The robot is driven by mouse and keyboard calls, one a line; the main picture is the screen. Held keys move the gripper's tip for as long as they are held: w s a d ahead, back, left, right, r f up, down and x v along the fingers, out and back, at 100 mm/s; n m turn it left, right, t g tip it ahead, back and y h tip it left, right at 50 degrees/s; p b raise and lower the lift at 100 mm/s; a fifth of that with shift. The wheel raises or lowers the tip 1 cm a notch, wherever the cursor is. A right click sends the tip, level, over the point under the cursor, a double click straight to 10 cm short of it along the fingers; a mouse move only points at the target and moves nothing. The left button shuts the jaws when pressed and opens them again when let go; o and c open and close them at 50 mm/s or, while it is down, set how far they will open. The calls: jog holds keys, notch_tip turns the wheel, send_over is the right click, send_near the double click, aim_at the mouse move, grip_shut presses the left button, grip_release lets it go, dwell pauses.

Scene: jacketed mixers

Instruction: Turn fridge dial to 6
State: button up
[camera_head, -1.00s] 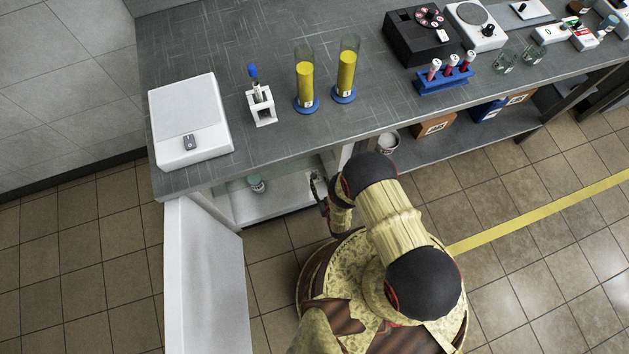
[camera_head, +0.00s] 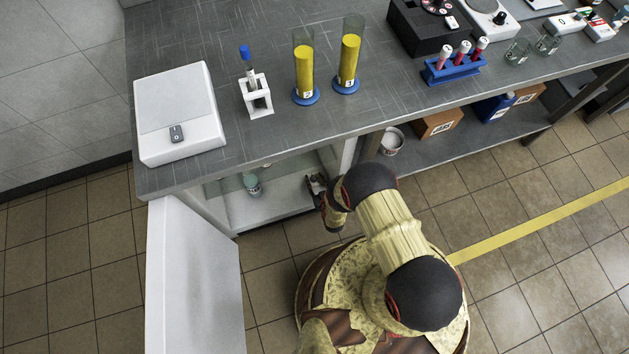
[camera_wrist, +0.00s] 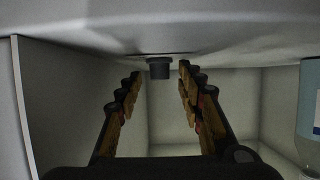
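The fridge (camera_head: 228,212) stands under the bench at the left, with its white door (camera_head: 190,285) open. A small dark grey dial (camera_wrist: 159,68) hangs from the fridge's inner ceiling in the wrist view. Its number markings cannot be read. My gripper (camera_head: 316,186) is at the fridge opening, on its right side in the head view. The wrist view shows its two fingers open (camera_wrist: 160,80), one on each side of the dial's line of sight. The dial appears between and slightly beyond the fingertips; no contact shows. The head view hides the dial.
A bottle (camera_head: 252,184) stands inside the fridge; it also shows at the right edge of the wrist view (camera_wrist: 309,115). The bench top (camera_head: 215,40) overhangs the fridge. A white tub (camera_head: 391,141) and boxes (camera_head: 437,124) sit on the shelf to the right.

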jog(key=shift+w, duration=0.25)
jog(key=shift+c, duration=0.6)
jog(key=c, duration=0.7)
grip_shut()
